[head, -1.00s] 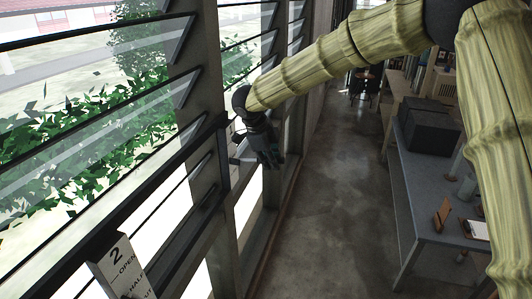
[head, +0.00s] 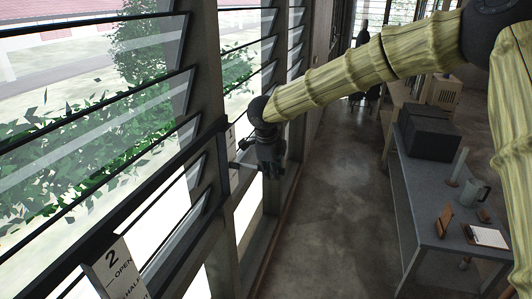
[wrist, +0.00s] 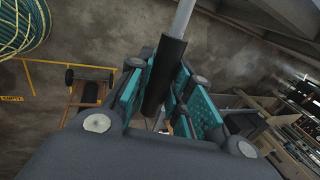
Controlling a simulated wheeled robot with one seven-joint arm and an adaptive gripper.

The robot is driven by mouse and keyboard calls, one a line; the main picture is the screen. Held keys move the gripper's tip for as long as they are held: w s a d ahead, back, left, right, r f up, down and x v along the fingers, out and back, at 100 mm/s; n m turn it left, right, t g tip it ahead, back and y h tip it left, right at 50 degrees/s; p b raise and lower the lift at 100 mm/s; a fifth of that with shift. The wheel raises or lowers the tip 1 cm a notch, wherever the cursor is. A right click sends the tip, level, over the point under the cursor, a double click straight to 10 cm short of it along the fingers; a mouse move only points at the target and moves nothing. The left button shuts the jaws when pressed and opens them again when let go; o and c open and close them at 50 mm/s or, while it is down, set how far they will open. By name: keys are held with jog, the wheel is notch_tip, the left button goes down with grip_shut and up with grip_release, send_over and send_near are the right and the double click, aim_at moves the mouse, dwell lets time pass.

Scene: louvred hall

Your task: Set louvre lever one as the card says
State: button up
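My gripper (head: 272,172) is beside the louvred window, at a lever (head: 243,166) that sticks out from the window frame. In the wrist view the lever's black grip (wrist: 165,80) lies between the teal finger pads of my gripper (wrist: 168,78), with its silver rod running up out of view. The pads are close on both sides of the grip; whether they press on it is unclear. A pale scale plate (head: 231,139) behind this lever is mostly hidden, its marks unreadable. The instruction card cannot be identified.
A nearer scale plate (head: 117,268) reads 2, OPEN and HALF at lower left. Glass louvres (head: 90,125) line the left. A grey table (head: 425,195) at right holds a dark box (head: 430,133), a mug (head: 475,195) and a clipboard (head: 487,236). The concrete floor between is clear.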

jog(key=o, duration=0.4)
jog(key=shift+c, duration=0.2)
jog(key=shift+a+r+p, duration=0.25)
jog(key=shift+r+p, duration=0.65)
jog(key=r+p, duration=0.1)
jog(key=a+r+p, duration=0.1)
jog(key=r+p, duration=0.1)
jog(key=a+r+p, duration=0.1)
jog(key=shift+s+r, duration=0.2)
jog(key=shift+r, duration=0.15)
jog(key=shift+r, duration=0.1)
jog(key=v, duration=0.7)
jog(key=shift+r, duration=0.4)
